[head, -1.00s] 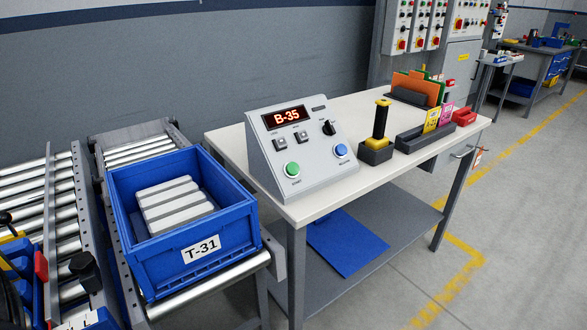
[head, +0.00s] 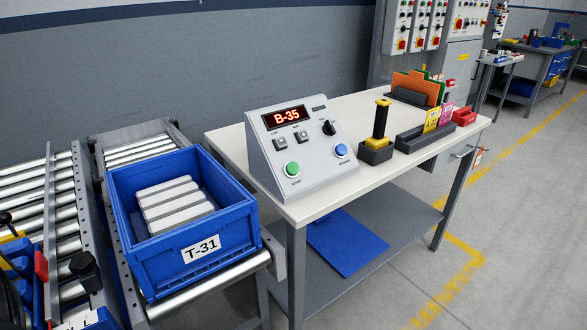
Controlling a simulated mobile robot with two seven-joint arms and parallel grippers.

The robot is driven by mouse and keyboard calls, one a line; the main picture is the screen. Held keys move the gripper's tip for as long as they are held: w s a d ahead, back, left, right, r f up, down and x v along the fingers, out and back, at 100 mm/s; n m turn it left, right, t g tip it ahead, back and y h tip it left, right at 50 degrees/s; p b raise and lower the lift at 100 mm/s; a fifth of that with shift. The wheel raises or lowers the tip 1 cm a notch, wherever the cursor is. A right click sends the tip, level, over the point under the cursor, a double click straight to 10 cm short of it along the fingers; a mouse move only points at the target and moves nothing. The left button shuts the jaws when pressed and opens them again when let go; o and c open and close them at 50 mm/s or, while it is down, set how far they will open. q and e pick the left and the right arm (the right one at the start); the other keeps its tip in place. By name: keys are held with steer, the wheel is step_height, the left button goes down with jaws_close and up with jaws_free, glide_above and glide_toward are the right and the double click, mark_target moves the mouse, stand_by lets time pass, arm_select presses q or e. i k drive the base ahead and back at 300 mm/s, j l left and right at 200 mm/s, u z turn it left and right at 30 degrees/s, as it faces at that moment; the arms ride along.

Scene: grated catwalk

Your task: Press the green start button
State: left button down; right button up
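The green start button (head: 292,169) is a round button at the lower left of the sloped face of a grey control box (head: 318,172). The box stands at the near left part of a white-topped table (head: 350,199). Its red display (head: 287,117) reads B-35. A blue round button (head: 341,150) is at the lower right of the face, with a black knob (head: 329,128) above it and two small square buttons to the left. Nothing covers the green button. Neither gripper can be made out in the head view.
A blue crate (head: 231,252) labelled T-31, holding several pale bars, sits on a roller conveyor left of the table. A black-and-yellow upright tool (head: 381,118) stands right of the box. A blue sheet (head: 346,243) lies on the lower shelf. Floor on the right is clear.

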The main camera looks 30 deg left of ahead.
mark_target(292, 169)
steer(key=i+l+u, duration=0.1)
steer(key=u, duration=0.3)
steer(key=i+l+u, duration=0.1)
steer(key=u, duration=0.3)
steer(key=i+l+u, duration=0.1)
steer(key=l, duration=0.2)
steer(key=i+l+u, duration=0.15)
steer(key=l, duration=0.15)
steer(key=i+l+u, duration=0.1)
steer(key=l, duration=0.2)
steer(key=i+l, duration=0.15)
steer(key=l, duration=0.2)
steer(key=i+l, duration=0.15)
steer(key=l, duration=0.25)
